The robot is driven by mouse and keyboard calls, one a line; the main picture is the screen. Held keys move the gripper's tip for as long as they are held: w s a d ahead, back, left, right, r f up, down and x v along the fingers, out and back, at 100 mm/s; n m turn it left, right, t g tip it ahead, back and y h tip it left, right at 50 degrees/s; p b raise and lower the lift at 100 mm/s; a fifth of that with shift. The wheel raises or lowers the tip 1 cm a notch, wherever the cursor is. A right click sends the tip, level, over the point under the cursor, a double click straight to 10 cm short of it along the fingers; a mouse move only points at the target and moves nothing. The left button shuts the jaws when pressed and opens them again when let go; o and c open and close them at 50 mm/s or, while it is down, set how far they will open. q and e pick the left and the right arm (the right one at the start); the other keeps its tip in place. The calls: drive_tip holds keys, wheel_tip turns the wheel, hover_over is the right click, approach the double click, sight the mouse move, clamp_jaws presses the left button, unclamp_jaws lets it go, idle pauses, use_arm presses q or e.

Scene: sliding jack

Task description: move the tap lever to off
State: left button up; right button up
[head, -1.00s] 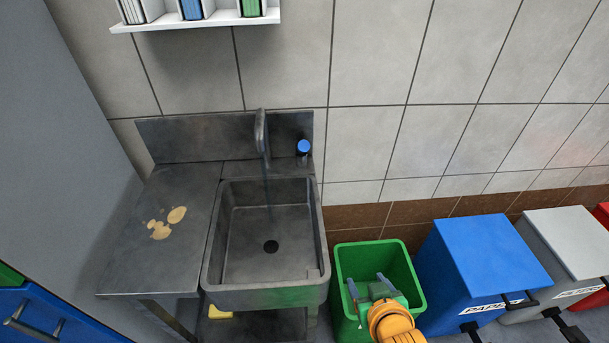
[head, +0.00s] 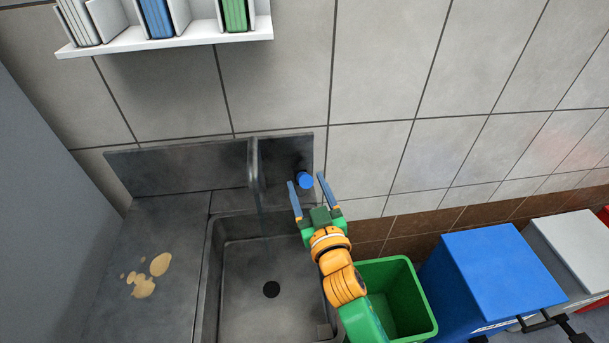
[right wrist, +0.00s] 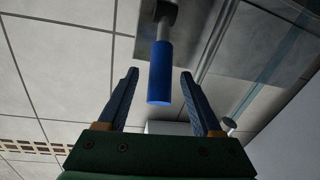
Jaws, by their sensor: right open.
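The tap lever is a short blue cylinder (head: 305,180) at the back right of the sink, beside the grey tap spout (head: 254,170). My right gripper (head: 308,188) is open, with its two fingers on either side of the blue lever in the head view. In the right wrist view the blue lever (right wrist: 160,75) points down between the open fingers (right wrist: 160,88); I cannot tell whether either finger touches it. A faint stream shows below the spout. My left gripper is not in view.
The grey sink basin (head: 225,290) lies below the tap, with a stained worktop (head: 165,225) to its left. A green bin (head: 422,300) and a blue bin (head: 495,270) stand to the right. A white shelf (head: 170,38) with binders hangs above.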

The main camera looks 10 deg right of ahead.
drive_tip(key=w, duration=0.3)
drive_tip(key=shift+a+f, duration=0.2)
drive_tip(key=shift+f, duration=0.1)
drive_tip(key=shift+s, duration=0.1)
drive_tip(key=shift+s+r, duration=0.1)
drive_tip(key=c, duration=0.4)
clamp_jaws()
idle(0.5)
